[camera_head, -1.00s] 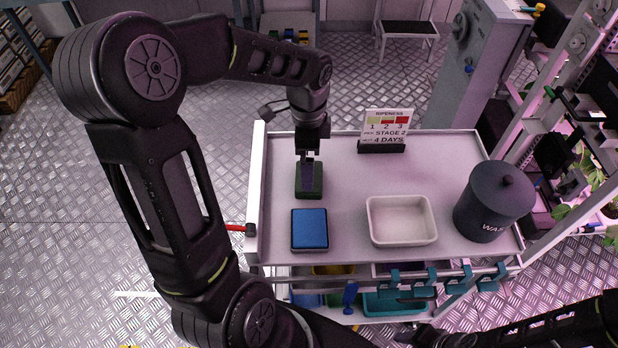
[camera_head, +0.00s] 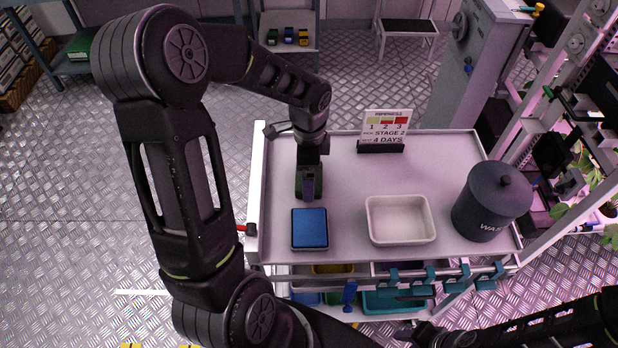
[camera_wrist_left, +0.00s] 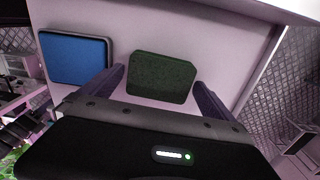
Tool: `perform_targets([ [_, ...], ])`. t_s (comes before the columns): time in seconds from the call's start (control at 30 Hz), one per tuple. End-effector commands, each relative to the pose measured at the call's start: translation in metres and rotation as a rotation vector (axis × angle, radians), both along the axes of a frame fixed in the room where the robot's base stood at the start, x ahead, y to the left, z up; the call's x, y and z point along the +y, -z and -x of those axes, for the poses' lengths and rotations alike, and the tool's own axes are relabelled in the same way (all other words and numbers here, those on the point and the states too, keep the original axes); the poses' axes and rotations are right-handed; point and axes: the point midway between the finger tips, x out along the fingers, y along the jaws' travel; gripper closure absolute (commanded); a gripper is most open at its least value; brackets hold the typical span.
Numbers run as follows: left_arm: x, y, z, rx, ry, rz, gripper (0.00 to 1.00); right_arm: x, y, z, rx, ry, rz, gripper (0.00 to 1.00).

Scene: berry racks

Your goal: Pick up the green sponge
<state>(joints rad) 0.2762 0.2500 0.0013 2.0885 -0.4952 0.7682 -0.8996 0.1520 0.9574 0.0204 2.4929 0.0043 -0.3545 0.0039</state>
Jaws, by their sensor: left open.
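The dark green sponge (camera_wrist_left: 162,76) lies on the cart top. In the left wrist view it sits between the two spread fingers of my left gripper (camera_wrist_left: 156,93), with a gap on each side. In the head view my left gripper (camera_head: 309,190) points down at the sponge (camera_head: 301,183) and hides most of it. The left gripper is open and holds nothing. My right gripper (camera_head: 424,336) is at the bottom edge of the head view, dark and too unclear to read.
A blue pad in a dark case (camera_head: 309,228) lies just in front of the sponge. A white tray (camera_head: 401,241), a dark waste bin (camera_head: 488,212) and a ripeness sign (camera_head: 386,127) stand to the right. The cart's raised left edge (camera_head: 257,170) is close to the gripper.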

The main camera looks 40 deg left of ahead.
Motion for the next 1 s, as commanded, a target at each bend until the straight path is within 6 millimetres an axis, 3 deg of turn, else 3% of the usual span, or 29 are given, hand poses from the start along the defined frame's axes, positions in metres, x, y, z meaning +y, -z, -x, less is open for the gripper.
perform_targets([
  [0.17, 0.0001, -0.0002, -0.0001, 0.000, 0.000, 0.000, 0.00, 0.0001, 0.0000, 0.0000, 0.000, 0.000, 0.000, 0.64],
  [0.87, 0.0001, -0.0003, -0.0001, 0.000, 0.000, 0.000, 0.57, 0.0000, -0.0001, -0.0001, 0.000, 0.000, 0.000, 0.64],
  [1.0, 0.0001, -0.0005, -0.0001, 0.000, 0.000, 0.000, 0.58, 0.0001, 0.0000, -0.0001, 0.000, 0.000, 0.000, 0.64],
])
